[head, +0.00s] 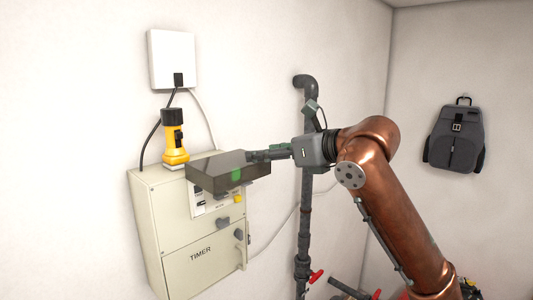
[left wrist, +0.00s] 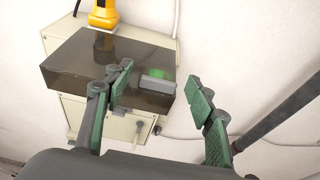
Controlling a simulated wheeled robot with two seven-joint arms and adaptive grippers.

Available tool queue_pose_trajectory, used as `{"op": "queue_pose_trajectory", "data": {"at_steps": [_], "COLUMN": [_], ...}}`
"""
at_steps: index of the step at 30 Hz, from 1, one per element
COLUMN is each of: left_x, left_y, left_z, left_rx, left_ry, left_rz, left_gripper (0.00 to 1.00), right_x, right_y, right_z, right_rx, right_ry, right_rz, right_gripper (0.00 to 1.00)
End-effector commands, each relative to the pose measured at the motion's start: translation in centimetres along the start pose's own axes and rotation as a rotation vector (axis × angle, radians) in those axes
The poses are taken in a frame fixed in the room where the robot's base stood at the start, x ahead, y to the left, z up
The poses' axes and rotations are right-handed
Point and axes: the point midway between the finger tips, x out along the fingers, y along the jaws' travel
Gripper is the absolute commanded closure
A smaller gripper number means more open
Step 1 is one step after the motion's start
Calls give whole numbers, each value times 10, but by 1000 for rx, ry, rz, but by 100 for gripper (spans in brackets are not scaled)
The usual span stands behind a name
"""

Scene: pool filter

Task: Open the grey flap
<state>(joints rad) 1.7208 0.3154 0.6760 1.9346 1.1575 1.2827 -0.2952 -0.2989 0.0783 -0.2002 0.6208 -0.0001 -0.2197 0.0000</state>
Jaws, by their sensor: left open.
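The grey flap (head: 228,174) is a dark, see-through, box-shaped cover at the top front of the beige timer cabinet (head: 200,235). It juts outward, and switches on the panel below it are uncovered. In the left wrist view the flap (left wrist: 105,65) lies ahead, with a small grey tab (left wrist: 157,83) at its front right. My left gripper (head: 257,155) is at the flap's right end. Its fingers (left wrist: 160,86) are apart, one in front of the flap and one to its right, with nothing held. I cannot tell whether a finger touches the flap. My right gripper is not seen.
A yellow flashlight (head: 174,140) stands on the cabinet top behind the flap. A white wall box (head: 172,60) with cables hangs above. A dark vertical pipe (head: 306,215) with red valve handles runs right of the cabinet. A backpack (head: 456,138) hangs on the right wall.

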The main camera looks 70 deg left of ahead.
Motion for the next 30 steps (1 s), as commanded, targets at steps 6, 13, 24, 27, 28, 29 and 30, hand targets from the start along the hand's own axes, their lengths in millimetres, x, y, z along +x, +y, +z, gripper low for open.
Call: {"op": "queue_pose_trajectory", "data": {"at_steps": [6,13,24,27,28,29,30], "left_x": [-13,-59,-116,-120,-121,-121,-121], "left_y": [-1,-1,-1,0,0,0,0], "left_z": [0,1,0,0,-1,-1,-1], "left_rx": [2,2,2,1,0,0,0], "left_ry": [-1,-4,-1,0,0,0,0], "left_rz": [-3,-5,-2,0,0,0,0], "left_gripper": [49,49,49,49,49,49,49], "right_x": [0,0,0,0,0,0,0], "right_y": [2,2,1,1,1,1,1], "right_z": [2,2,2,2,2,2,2], "right_rx": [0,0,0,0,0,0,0], "right_ry": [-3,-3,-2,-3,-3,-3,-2], "right_rz": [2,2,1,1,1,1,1], "right_gripper": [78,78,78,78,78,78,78]}}
